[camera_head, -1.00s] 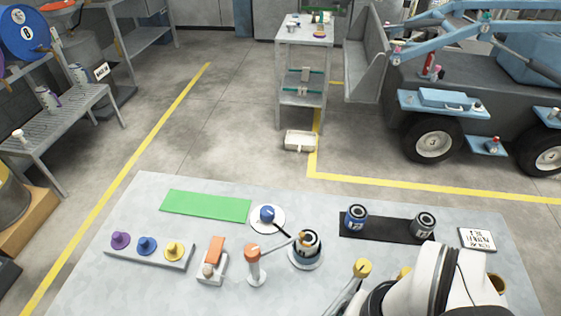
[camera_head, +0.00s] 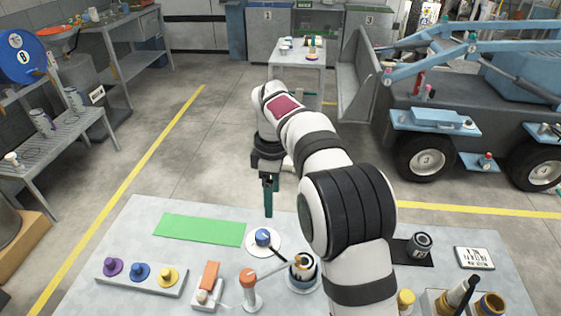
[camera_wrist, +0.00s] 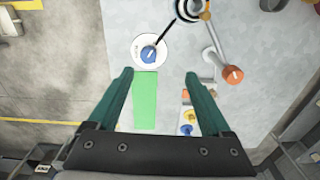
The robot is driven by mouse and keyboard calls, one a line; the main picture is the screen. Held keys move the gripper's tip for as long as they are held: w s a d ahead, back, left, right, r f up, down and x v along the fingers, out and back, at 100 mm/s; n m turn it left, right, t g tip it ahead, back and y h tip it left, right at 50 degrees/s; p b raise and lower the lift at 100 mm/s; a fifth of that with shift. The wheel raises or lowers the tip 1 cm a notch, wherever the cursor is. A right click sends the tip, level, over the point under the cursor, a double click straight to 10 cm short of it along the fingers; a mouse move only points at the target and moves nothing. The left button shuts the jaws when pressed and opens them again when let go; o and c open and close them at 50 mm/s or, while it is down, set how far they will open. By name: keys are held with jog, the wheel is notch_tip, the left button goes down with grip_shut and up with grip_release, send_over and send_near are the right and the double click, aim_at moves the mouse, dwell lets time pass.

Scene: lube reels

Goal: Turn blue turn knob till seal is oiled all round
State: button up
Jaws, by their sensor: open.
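The blue turn knob (camera_head: 263,237) sits on a white round disc (camera_head: 277,245) on the table, with a dark rod reaching toward a striped round part (camera_head: 303,268). The wrist view shows the knob (camera_wrist: 148,53), disc and rod too, with the striped part (camera_wrist: 193,8) cut by the top edge. I cannot make out the seal or any oil on it. My gripper (camera_head: 268,214) points down with green fingers, above the table near the knob. In the wrist view its fingers (camera_wrist: 158,75) are apart and empty, with the knob showing beyond them.
An orange-topped white post (camera_head: 249,290) with an arm stands by the striped part. A grey bar (camera_head: 115,280) holds purple, blue and yellow knobs at left. A green mat (camera_head: 200,230) lies flat. A grey can (camera_head: 421,244) stands at right.

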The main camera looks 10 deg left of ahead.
aim_at(262, 233)
jog(key=a+f+n, duration=0.1)
jog(key=f, duration=0.5)
jog(key=w+a+f+n, duration=0.1)
jog(key=f, duration=0.6)
jog(key=w+a+f+n, duration=0.1)
jog(key=f, duration=0.5)
jog(key=shift+w+a+f, duration=0.15)
jog(key=shift+w+a, duration=0.1)
grip_shut()
